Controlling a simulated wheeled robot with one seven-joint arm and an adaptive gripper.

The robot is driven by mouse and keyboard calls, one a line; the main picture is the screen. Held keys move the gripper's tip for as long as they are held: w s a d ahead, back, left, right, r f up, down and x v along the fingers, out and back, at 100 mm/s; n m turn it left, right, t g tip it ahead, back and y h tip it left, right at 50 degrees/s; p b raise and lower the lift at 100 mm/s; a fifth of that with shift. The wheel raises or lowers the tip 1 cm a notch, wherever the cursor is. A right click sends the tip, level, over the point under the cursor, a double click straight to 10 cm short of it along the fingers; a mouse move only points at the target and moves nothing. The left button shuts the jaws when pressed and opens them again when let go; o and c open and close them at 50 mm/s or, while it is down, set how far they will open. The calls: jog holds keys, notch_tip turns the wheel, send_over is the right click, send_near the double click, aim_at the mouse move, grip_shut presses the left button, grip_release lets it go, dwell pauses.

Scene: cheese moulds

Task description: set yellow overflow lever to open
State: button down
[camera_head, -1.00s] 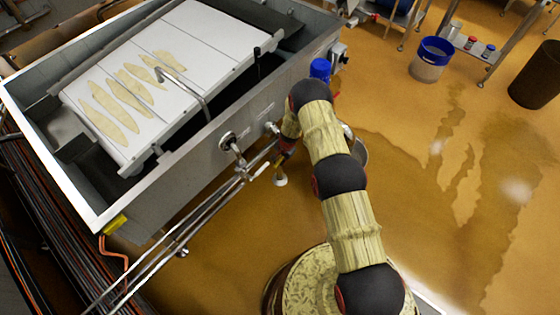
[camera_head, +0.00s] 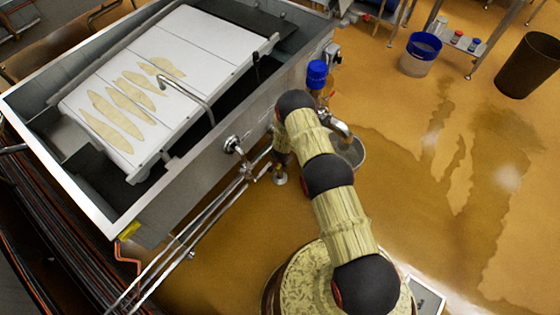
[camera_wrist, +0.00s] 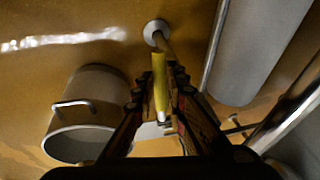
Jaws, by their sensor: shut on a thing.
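The yellow lever (camera_wrist: 160,88) shows in the wrist view as a slim upright bar. My gripper (camera_wrist: 159,96) is shut on it, with one dark finger at each side. Beyond it a pipe runs to a round pale foot (camera_wrist: 156,32) on the floor. In the head view my arm covers most of the gripper beside the long side of the steel vat (camera_head: 190,185). The lever cannot be made out there.
A metal pail (camera_wrist: 82,120) stands left of the gripper in the wrist view, and under a bent spout (camera_head: 340,127) in the head view. A blue-topped valve (camera_head: 317,75) stands behind my arm. Steel pipes (camera_head: 205,215) run along the vat.

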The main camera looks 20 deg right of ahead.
jog(key=c, duration=1.8)
grip_release()
jog(key=shift+r, duration=0.1)
jog(key=v, duration=1.2)
jog(key=shift+a, duration=0.1)
